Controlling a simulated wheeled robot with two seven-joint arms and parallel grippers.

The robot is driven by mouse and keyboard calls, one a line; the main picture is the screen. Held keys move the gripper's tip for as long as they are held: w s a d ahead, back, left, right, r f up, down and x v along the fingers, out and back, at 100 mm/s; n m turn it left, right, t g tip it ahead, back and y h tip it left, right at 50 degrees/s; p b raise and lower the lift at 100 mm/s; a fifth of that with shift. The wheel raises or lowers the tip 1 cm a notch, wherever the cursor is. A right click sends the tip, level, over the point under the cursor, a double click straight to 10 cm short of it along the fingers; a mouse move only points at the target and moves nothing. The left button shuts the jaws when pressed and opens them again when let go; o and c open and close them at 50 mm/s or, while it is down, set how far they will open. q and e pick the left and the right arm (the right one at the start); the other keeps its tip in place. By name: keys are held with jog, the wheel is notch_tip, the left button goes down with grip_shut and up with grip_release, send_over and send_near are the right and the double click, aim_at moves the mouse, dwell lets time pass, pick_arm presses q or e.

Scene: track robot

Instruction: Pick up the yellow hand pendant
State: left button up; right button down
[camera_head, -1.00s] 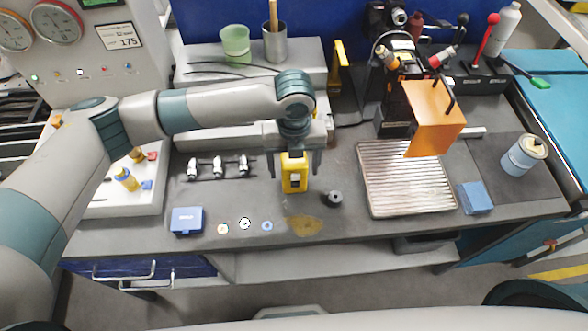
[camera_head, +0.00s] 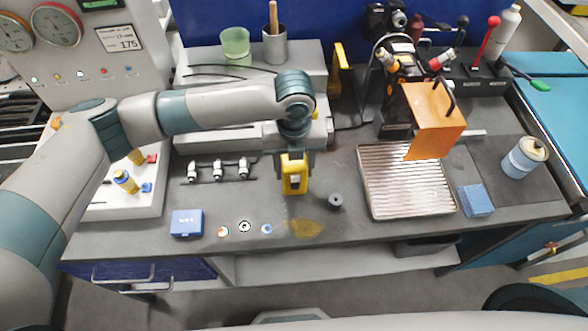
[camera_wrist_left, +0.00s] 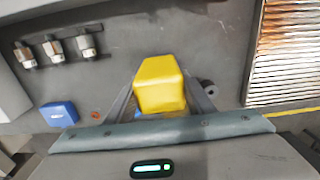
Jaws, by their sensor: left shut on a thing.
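The yellow hand pendant (camera_head: 294,176) is upright between the fingers of my left gripper (camera_head: 294,160), over the middle of the grey workbench. My left gripper is shut on it, with one finger on each side. In the left wrist view the pendant (camera_wrist_left: 160,84) sits between the two fingers (camera_wrist_left: 162,105), and its lower end is partly hidden by the gripper body. I cannot tell whether the pendant touches the bench. My right gripper is not in view.
Several silver fittings (camera_head: 218,169) and a blue box (camera_head: 187,222) lie to the left on the bench. A small dark knob (camera_head: 335,200) is close on the right. A ribbed tray (camera_head: 407,180) lies further right, below an orange panel (camera_head: 434,120).

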aim_at(297, 162)
pick_arm(q)
jog(key=r, duration=0.1)
jog(key=r+b, duration=0.2)
jog(key=r, duration=0.1)
jog(key=shift+s+d, duration=0.15)
jog(key=shift+d, duration=0.15)
jog(key=s+d+r+b, duration=0.4)
jog(key=s+d+r, duration=0.2)
jog(key=d, duration=0.3)
jog(key=shift+s+r, duration=0.25)
jog(key=shift+r, duration=0.1)
jog(key=shift+w+a+f, duration=0.1)
jog(key=shift+w+a+f+b, duration=0.45)
jog(key=shift+w+a+f, duration=0.45)
jog(key=shift+a+f, duration=0.5)
jog(key=shift+w+a+f+b, duration=0.45)
jog(key=shift+w+a+f, duration=0.65)
jog(key=shift+f, duration=0.5)
jog(key=shift+w+a+f+b, duration=0.45)
jog(key=shift+w+a+f, duration=0.3)
jog(key=shift+a+f, duration=0.7)
jog(key=shift+w+a+f+b, duration=0.2)
jog(key=shift+w+a+f, duration=0.05)
jog(key=shift+a+f, duration=0.2)
jog(key=shift+w+a+f+b, duration=0.2)
jog(key=shift+a+f, duration=0.45)
